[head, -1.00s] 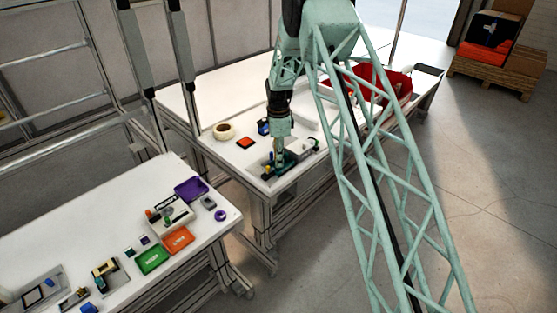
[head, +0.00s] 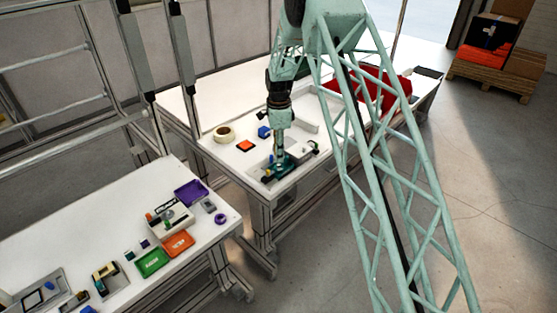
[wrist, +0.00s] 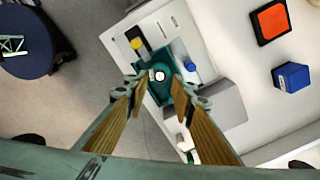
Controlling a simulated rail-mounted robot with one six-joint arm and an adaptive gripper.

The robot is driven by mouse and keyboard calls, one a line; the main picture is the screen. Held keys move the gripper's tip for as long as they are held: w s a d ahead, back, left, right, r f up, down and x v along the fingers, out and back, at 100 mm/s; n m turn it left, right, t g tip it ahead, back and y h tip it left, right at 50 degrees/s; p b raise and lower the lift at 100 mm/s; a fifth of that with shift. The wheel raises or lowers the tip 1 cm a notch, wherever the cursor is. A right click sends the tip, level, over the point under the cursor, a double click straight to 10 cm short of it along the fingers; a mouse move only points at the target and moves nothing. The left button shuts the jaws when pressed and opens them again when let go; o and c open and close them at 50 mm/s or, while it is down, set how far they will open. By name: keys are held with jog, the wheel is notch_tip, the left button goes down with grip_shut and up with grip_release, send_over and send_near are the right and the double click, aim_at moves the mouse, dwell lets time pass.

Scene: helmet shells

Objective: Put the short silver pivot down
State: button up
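A teal fixture (wrist: 172,100) lies on the white table below my gripper; it also shows in the head view (head: 284,170). A small round pale spot (wrist: 160,76), likely the top end of the short silver pivot, shows in the fixture between my fingertips. My gripper (wrist: 159,82) points down over it with its tan-padded fingers apart. A gap shows on both sides of the round spot, so nothing appears gripped. In the head view my gripper (head: 279,153) is just above the fixture. The pivot's length is hidden from view.
Beside the fixture are a yellow-topped knob (wrist: 137,44) and grey blocks (wrist: 218,103). A blue block (wrist: 291,77) and an orange-red square (wrist: 270,21) lie farther off. A second table (head: 110,220) holds several parts.

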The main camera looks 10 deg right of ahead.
aim_at(278, 165)
notch_tip(278, 165, up, 7)
jog(key=shift+r, duration=0.15)
dwell(0.4)
jog(key=shift+r, duration=0.1)
dwell(0.6)
